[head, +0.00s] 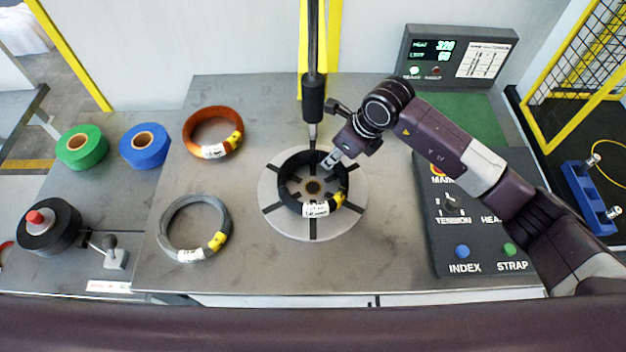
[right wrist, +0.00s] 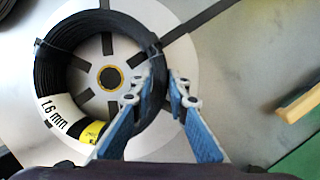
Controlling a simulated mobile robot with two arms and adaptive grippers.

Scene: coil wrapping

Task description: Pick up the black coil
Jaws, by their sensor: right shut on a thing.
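The black coil (head: 313,208) lies on the round slotted grey turntable (head: 274,207) in the middle of the table, with a white label and a yellow band on its near side. In the right wrist view the black coil (right wrist: 57,68) fills the upper left, its label reading 1.6 mm. My right gripper (head: 330,162) is at the coil's far right rim. In the right wrist view my right gripper (right wrist: 168,78) has one blue-padded finger inside the ring and one outside, shut on the coil's wall. My left gripper is not in view.
An orange coil (head: 197,124) and a grey coil (head: 168,226) lie left of the turntable. A dark vertical post (head: 313,98) stands just behind it. A control panel (head: 470,262) is at the right. Green (head: 70,160) and blue (head: 134,160) rolls sit far left.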

